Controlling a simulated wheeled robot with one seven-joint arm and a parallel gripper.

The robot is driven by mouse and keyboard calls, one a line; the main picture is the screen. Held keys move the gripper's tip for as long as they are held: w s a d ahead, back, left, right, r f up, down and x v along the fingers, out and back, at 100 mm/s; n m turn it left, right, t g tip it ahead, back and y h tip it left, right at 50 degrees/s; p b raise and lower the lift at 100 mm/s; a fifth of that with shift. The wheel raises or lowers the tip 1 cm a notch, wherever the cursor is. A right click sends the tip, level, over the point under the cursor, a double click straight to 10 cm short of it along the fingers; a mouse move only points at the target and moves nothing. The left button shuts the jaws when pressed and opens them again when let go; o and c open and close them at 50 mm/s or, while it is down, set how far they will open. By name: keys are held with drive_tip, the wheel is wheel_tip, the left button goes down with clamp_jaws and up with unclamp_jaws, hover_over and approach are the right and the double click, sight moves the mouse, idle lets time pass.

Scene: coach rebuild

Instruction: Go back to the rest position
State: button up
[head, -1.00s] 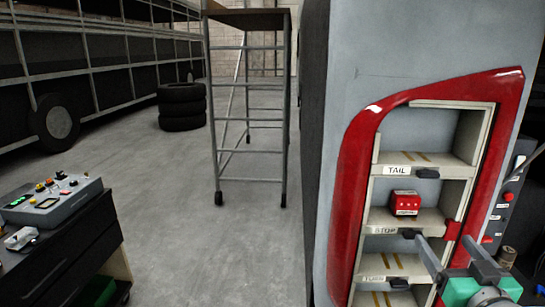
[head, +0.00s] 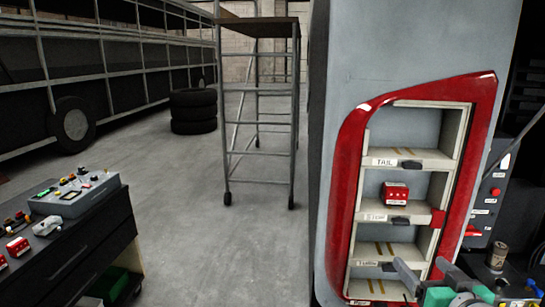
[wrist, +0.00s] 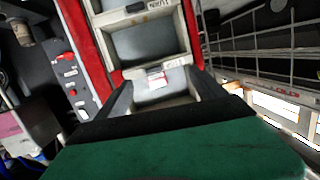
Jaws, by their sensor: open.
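My gripper (head: 420,266) is open and empty at the lower right of the head view, in front of the lower compartments of the red-framed lamp housing (head: 350,165). In the wrist view its two dark fingers (wrist: 160,92) are spread apart with nothing between them, and a pale shelf compartment shows beyond. A red lamp block (head: 396,193) stands in the compartment above the STOP label, away from my gripper. The compartment above the TAIL label (head: 384,162) is empty. The gripper partly hides the lowest compartment in the head view.
A dark cart (head: 75,255) at left carries a grey control box (head: 75,195) and red blocks (head: 18,246). A wheeled ladder platform (head: 258,120) and stacked tyres (head: 193,110) stand behind. A red-buttoned panel (head: 488,205) and a can (head: 497,256) are right of the housing. Open floor lies between cart and housing.

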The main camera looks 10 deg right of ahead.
drive_tip(key=w+a+f+n+g+y, duration=0.3)
drive_tip(key=a+f+g, duration=0.5)
drive_tip(key=a+f, duration=0.7)
drive_tip(key=s+a+f+g, duration=0.5)
drive_tip(key=s+a, duration=0.3)
drive_tip(key=a, duration=0.1)
drive_tip(key=shift+t+h, duration=0.3)
drive_tip(key=shift+t, duration=0.1)
drive_tip(key=r, duration=0.1)
drive_tip(key=w+r, duration=0.1)
drive_tip(key=r, duration=0.2)
drive_tip(key=shift+w+a, duration=0.1)
drive_tip(key=shift+w, duration=0.25)
drive_tip(key=shift+c, duration=0.4)
